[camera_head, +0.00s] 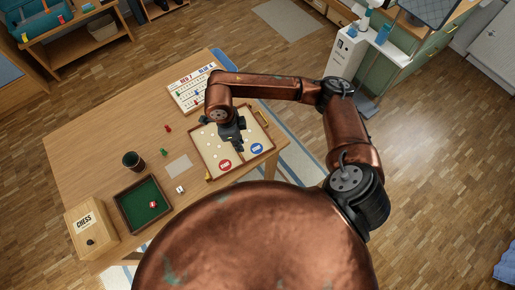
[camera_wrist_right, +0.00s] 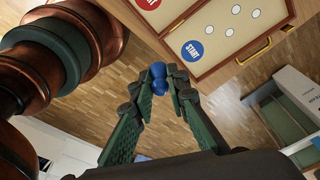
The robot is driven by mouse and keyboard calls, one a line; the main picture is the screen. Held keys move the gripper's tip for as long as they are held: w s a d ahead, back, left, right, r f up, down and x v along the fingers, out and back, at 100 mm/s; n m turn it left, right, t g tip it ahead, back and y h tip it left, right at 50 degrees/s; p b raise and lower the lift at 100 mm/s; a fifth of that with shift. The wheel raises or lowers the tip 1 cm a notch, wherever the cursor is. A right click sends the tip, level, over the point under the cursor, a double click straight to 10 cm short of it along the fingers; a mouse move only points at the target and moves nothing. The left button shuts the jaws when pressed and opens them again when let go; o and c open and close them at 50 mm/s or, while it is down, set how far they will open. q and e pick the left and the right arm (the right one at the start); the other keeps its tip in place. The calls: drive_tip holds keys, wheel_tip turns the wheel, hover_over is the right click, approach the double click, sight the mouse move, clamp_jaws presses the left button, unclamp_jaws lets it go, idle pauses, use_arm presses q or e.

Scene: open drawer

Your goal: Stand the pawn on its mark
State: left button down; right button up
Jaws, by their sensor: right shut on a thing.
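The blue pawn (camera_wrist_right: 158,72) is gripped between the two fingertips of my right gripper (camera_wrist_right: 160,85) in the right wrist view. In the head view my right gripper (camera_head: 238,147) is over the wooden game board, and I cannot make out the pawn there. The blue round START mark (camera_head: 257,149) is on the board just right of the gripper; it also shows in the right wrist view (camera_wrist_right: 193,51), apart from the pawn in the picture. A red round mark (camera_head: 225,165) is lower left on the board. The pawn's height above the board is unclear. My left gripper is not in view.
The game board (camera_head: 206,176) has a raised wooden rim and a brass handle. A scoreboard (camera_head: 184,99) stands behind it. A dark cup (camera_head: 132,160), green dice tray (camera_head: 130,209), CHESS box (camera_head: 87,243) and small red and green pieces are on the table's left.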

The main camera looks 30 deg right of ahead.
drive_tip(key=m, duration=0.5)
drive_tip(key=shift+s+a+f+m+g+y+p, duration=0.25)
drive_tip(key=shift+a+f+m+g+y+p, duration=0.05)
drive_tip(key=shift+f+g, duration=0.1)
drive_tip(key=m, duration=0.2)
drive_tip(key=shift+s+a+f+m, duration=0.1)
drive_tip(key=shift+a+f+m, duration=0.05)
drive_tip(key=shift+m, duration=0.25)
drive_tip(key=m+y, duration=0.1)
drive_tip(key=m, duration=0.4)
drive_tip(key=m+t+y+p, duration=0.2)
drive_tip(key=m+p, duration=0.1)
drive_tip(key=m, duration=1.5)
hover_over(256, 149)
drive_tip(key=f, duration=1.1)
drive_tip(key=shift+s+a+f, duration=0.35)
drive_tip(key=shift+s, duration=0.05)
drive_tip(key=shift+w+d+f+n, duration=0.2)
drive_tip(key=shift+d+f+n, duration=0.15)
drive_tip(key=shift+f, duration=0.1)
drive_tip(key=shift+w+d+f, duration=0.1)
drive_tip(key=shift+d+f, duration=0.05)
drive_tip(key=shift+f, duration=0.8)
drive_tip(key=shift+d+f, duration=0.1)
drive_tip(key=shift+f, duration=0.8)
